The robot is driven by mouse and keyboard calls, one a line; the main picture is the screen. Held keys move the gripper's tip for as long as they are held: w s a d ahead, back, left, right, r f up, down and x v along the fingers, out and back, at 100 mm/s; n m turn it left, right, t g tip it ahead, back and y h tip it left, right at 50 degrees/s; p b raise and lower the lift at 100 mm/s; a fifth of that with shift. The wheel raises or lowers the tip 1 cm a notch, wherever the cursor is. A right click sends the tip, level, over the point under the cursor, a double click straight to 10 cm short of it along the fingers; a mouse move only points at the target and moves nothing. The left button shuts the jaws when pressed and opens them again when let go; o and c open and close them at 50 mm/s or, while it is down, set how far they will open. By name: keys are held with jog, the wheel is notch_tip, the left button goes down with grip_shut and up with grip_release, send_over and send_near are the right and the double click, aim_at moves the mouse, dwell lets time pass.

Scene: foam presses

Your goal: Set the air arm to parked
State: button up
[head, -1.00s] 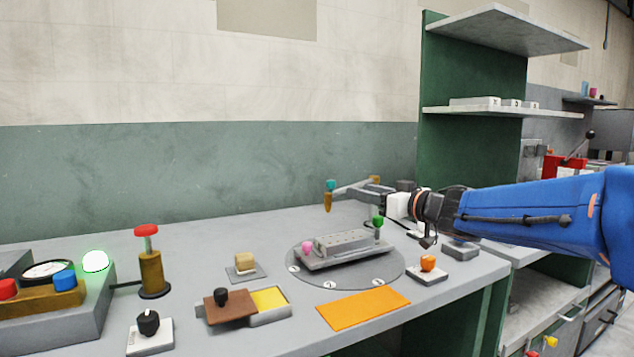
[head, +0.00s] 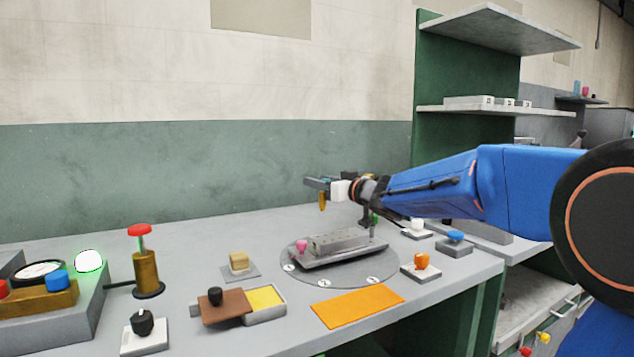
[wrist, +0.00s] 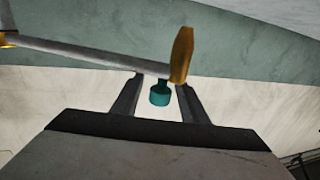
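The air arm shows in the wrist view as a grey bar (wrist: 85,56) with a brass nozzle (wrist: 182,55) and a teal knob (wrist: 160,95) at its end. A brass joint (wrist: 8,38) is at its left end. My gripper (wrist: 159,82) has its fingers on either side of the teal knob, with small gaps visible, so it looks open. In the head view my gripper (head: 317,182) is at the arm's end above the bench. The brass nozzle (head: 322,201) hangs below it; my gripper and wrist hide most of the bar.
Below is a round turntable (head: 300,274) with a grey block (head: 340,241) and pink (head: 302,246) and green knobs. An orange mat (head: 357,306) and an orange-knob switch (head: 421,262) are in front. A green shelf unit (head: 465,80) stands at right. The back-left bench is clear.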

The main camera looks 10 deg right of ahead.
jog(key=shift+w+a, duration=0.35)
jog(key=shift+w, duration=0.25)
jog(key=shift+c, duration=0.6)
